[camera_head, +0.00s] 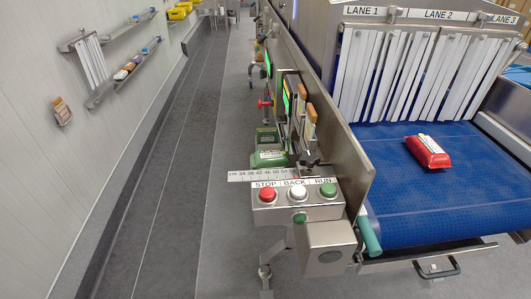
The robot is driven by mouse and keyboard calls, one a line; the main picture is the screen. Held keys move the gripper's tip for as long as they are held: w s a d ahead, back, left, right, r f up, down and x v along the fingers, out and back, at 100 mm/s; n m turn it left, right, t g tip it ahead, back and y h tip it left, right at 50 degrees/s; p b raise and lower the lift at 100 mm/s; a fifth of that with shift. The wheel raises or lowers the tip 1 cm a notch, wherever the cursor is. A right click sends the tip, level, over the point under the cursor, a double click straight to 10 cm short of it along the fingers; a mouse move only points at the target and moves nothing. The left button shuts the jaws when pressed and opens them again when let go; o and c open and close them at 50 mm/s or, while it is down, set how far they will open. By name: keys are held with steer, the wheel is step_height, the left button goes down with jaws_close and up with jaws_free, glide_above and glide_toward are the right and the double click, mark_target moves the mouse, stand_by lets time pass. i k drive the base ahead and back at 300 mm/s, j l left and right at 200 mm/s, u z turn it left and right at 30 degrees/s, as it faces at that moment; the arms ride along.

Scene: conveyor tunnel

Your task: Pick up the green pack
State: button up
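A green pack-like item (268,159) with a pale label sits just behind the button box, left of the conveyor's side wall. Its lower edge is partly hidden by the ruler strip. A second green item (267,136) shows just beyond it, too small to make out clearly. My gripper is not in view, and nothing in view is being held.
A red pack (428,151) with a white label lies on the blue belt (450,205), before white strip curtains (420,75). The button box (297,192) has red, white and green buttons. Wall shelves (125,70) stand left; the grey floor (165,200) between is clear.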

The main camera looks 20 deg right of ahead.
mark_target(273, 158)
steer(key=i+j, duration=0.25)
steer(key=i+j+z, duration=0.1)
steer(key=j, duration=0.35)
steer(key=i+j, duration=0.35)
steer(key=i+j+z, duration=0.1)
steer(key=j, duration=0.3)
steer(key=i+j, duration=0.55)
steer(key=j, duration=0.2)
steer(key=i+z, duration=0.15)
steer(key=i, duration=0.2)
